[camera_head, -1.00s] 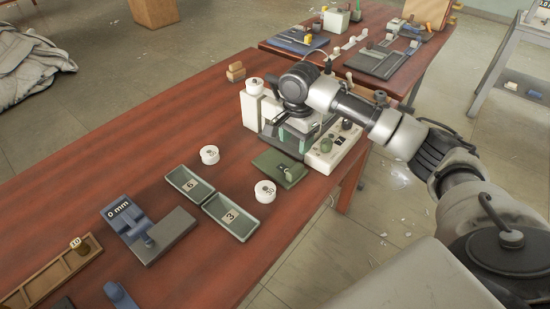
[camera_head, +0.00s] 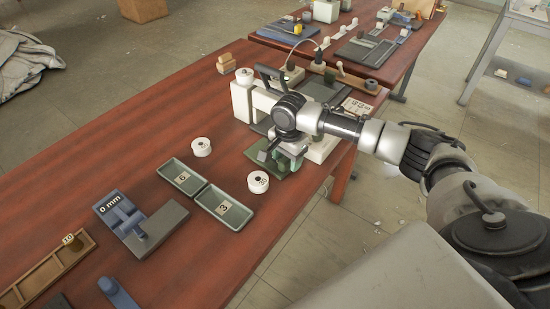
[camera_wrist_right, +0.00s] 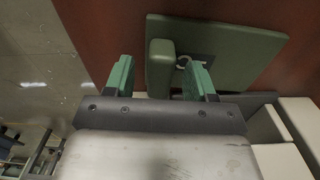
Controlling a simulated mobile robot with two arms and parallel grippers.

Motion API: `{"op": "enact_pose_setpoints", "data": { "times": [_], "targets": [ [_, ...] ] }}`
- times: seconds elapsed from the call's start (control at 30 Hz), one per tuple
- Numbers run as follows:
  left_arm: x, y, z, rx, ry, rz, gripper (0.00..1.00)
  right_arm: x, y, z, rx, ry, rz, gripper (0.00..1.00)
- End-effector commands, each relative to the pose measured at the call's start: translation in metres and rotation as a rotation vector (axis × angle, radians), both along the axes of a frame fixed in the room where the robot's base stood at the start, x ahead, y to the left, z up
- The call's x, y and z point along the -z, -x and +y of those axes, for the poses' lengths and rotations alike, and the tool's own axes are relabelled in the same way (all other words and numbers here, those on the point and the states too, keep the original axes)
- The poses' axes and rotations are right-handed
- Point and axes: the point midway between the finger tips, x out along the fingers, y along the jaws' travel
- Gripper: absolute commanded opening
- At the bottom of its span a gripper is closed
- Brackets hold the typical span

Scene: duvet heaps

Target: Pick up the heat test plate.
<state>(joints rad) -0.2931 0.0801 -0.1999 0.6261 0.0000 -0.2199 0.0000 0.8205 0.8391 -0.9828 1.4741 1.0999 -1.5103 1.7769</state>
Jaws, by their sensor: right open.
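A dark green flat plate with an upright block-like grip, which I take to be the heat test plate (camera_head: 284,170), lies on the red-brown table, partly hidden under my right gripper (camera_head: 279,155). In the right wrist view the plate (camera_wrist_right: 240,48) lies ahead of the open right gripper (camera_wrist_right: 160,66). Its green grip (camera_wrist_right: 160,68) shows between the two green fingers, nearer the right one. My left gripper is not in view.
A white round weight (camera_head: 258,182) sits close in front of the plate, beside a green tray marked 3 (camera_head: 224,208). A white machine (camera_head: 243,100) stands just behind. Another white weight (camera_head: 201,147) is to the left. The table's edge is close on the right.

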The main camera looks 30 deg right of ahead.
Motion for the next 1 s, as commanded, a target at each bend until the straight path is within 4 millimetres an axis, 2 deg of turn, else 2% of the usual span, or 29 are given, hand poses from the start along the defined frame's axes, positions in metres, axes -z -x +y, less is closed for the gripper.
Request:
{"op": "enact_pose_setpoints", "data": {
  "times": [0.07, 0.43, 0.77, 0.87, 1.0],
  "targets": [
    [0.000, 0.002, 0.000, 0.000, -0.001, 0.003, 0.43, 0.000, 0.000, 0.000, 0.000, 0.000, 0.000, 0.55],
    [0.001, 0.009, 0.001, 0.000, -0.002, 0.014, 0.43, 0.000, 0.000, 0.000, 0.000, 0.000, 0.000, 0.00],
    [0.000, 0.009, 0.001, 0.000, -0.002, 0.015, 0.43, -0.005, 0.000, 0.000, 0.000, 0.000, -0.001, 0.00],
    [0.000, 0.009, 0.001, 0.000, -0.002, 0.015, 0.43, -0.013, -0.001, 0.000, 0.000, -0.002, -0.002, 0.00],
    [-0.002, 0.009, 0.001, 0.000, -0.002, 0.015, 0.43, -0.034, -0.001, 0.000, 0.000, -0.002, -0.003, 0.00]
  ]
}}
